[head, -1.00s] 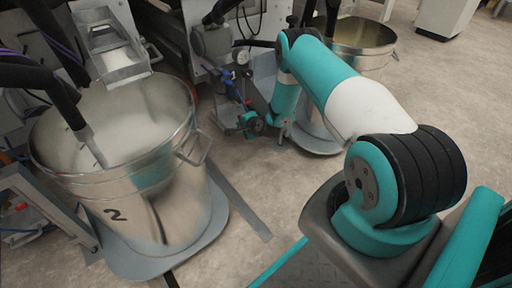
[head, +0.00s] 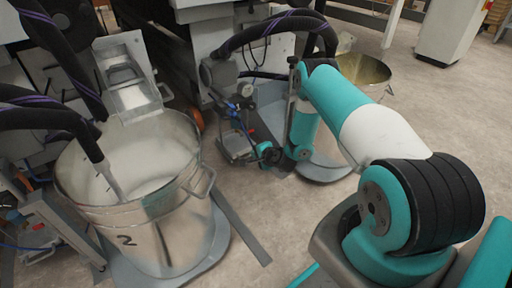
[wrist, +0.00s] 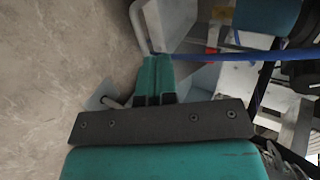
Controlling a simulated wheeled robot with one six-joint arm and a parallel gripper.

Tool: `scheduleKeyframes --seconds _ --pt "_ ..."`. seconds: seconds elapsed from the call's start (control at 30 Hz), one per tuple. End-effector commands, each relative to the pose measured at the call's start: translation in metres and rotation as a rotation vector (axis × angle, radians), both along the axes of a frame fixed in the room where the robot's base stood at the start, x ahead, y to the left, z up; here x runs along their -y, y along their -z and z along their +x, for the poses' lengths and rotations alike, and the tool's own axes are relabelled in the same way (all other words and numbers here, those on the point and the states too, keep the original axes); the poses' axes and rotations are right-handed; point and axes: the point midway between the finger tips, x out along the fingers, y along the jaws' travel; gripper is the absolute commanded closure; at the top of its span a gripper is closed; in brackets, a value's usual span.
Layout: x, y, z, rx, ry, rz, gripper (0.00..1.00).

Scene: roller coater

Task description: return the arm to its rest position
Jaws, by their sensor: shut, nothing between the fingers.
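My arm (head: 345,105) rises from its base at the lower right in the head view, bends at the elbow and hangs down at the middle. Its wrist end is low in front of the machine, and the fingertips are too small to make out there. In the wrist view, the teal fingers of my gripper (wrist: 154,75) are together and empty. A pale curved handle-like bar (wrist: 140,28) shows just beyond the fingertips. I cannot tell whether they touch it.
A steel bucket marked 2 (head: 165,245) with pale liquid stands at the left, a hose and chute over it. Another round bucket (head: 365,72) stands behind my arm. A blue hose (wrist: 240,56) crosses the wrist view. Bare floor (head: 430,110) is free at the right.

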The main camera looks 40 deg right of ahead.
Motion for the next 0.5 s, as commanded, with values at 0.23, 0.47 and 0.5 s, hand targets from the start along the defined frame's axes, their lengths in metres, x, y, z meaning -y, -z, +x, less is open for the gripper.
scheduleKeyframes --seconds 0.23,0.47,0.5 --pt "-0.010 -0.009 -0.008 -0.001 -0.013 0.002 1.00" --pt "-0.019 -0.024 0.000 -0.003 -0.054 -0.010 1.00" --pt "-0.025 -0.037 0.005 -0.005 -0.086 -0.022 1.00"
